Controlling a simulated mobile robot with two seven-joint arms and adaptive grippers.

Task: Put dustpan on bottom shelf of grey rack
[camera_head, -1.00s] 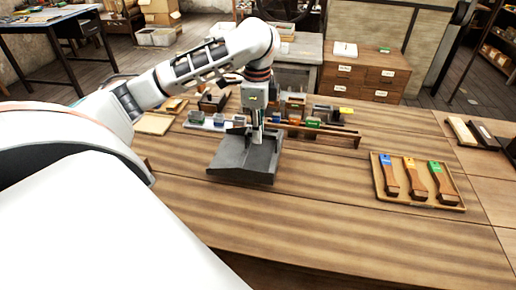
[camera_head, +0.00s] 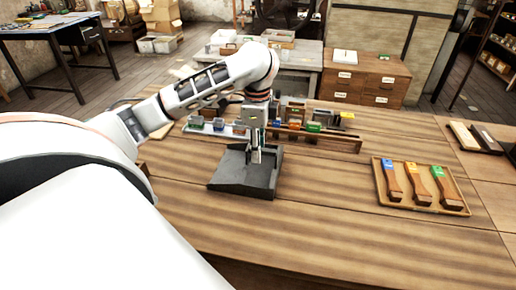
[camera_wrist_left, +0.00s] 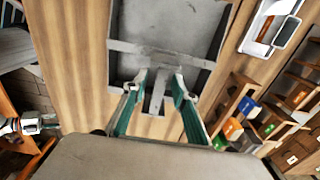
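My left gripper (camera_head: 256,160) points down at the dustpan. In the wrist view its two green-sided fingers (camera_wrist_left: 157,86) stand apart on either side of the handle, with small gaps visible. What looks like my right gripper (camera_wrist_left: 38,125) shows small at the wrist view's left edge; its finger state is unclear. I cannot identify a grey rack.
A tray with several coloured-label brushes (camera_head: 420,208) lies to the right. The bench (camera_head: 330,215) is clear in front and between. A wooden drawer cabinet (camera_head: 364,78) stands beyond the bench.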

